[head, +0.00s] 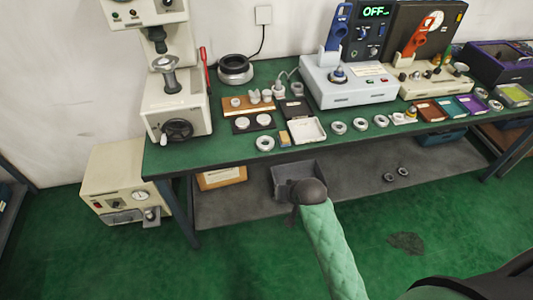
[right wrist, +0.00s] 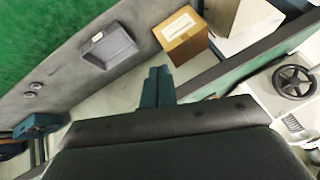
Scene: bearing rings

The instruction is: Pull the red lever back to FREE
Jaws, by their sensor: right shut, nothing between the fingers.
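A slim red lever (head: 204,70) stands upright at the right side of the cream press (head: 179,105), at the left end of the bench in the head view. A wider red handle (head: 420,37) leans on the cream device at the right back. I cannot read a FREE mark near either. My right gripper (head: 293,217) is low in front of the bench, well below and right of the slim lever, touching nothing I can see. In the right wrist view its fingers (right wrist: 156,87) are together and empty. My left gripper is out of view.
The green bench (head: 220,130) holds rings, small trays and a white device with a blue handle (head: 339,28). A grey bin (head: 297,178) and a cardboard box (head: 222,177) stand on the lower shelf. A cream unit (head: 125,180) stands at the lower left. Floor in front is clear.

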